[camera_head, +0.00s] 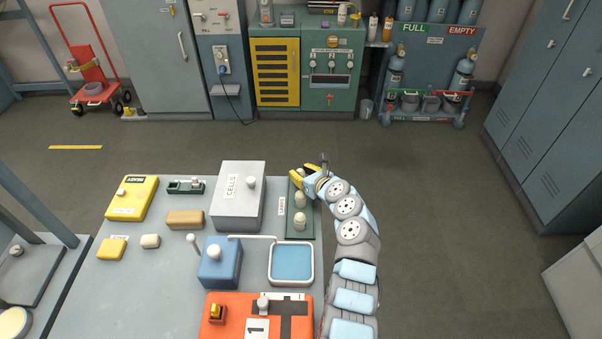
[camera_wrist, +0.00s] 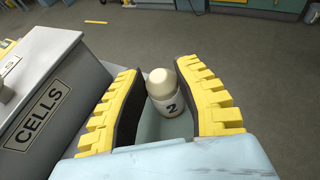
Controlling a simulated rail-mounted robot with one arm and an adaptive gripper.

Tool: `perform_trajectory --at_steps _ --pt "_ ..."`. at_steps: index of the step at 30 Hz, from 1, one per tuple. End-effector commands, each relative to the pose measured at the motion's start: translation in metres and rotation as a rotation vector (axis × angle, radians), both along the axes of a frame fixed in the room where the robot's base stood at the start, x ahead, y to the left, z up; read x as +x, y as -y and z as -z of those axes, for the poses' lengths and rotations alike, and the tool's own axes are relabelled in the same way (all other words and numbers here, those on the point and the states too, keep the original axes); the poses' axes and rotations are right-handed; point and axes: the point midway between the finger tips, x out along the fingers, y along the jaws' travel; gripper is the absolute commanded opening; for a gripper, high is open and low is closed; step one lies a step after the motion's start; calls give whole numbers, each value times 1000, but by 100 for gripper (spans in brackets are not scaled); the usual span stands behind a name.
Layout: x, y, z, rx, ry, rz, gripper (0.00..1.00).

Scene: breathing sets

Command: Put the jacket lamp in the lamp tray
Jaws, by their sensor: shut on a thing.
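A cream, round-topped lamp marked 2 (camera_wrist: 163,88) stands between the yellow fingers of my gripper (camera_wrist: 158,72) in the wrist view. My gripper is shut on it. In the head view my gripper (camera_head: 309,174) is at the far end of a narrow dark green tray (camera_head: 294,236) with a pale label, and it hides the held lamp there. Two cream-topped pieces, one in the middle (camera_head: 300,200) and one nearer (camera_head: 299,221), stand in that tray. I cannot tell whether the held lamp touches the tray. An orange jacket-like piece marked 1 (camera_head: 232,330) lies at the table's front.
The grey CELLS box (camera_head: 237,209) stands just left of the green tray; it also shows in the wrist view (camera_wrist: 40,90). A blue shallow tray (camera_head: 291,263) and a blue box (camera_head: 218,265) are nearer. Floor right of the table is clear.

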Motion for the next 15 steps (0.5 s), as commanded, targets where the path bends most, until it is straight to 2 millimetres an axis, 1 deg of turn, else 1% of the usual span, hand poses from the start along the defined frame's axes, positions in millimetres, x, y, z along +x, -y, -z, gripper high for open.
perform_trajectory --at_steps 5,6,8,15 --pt "0 0 3 0 0 0 0" --pt "0 0 3 -1 1 0 38" --pt "0 0 3 -1 0 0 54" --pt "0 0 3 -1 -1 -1 54"
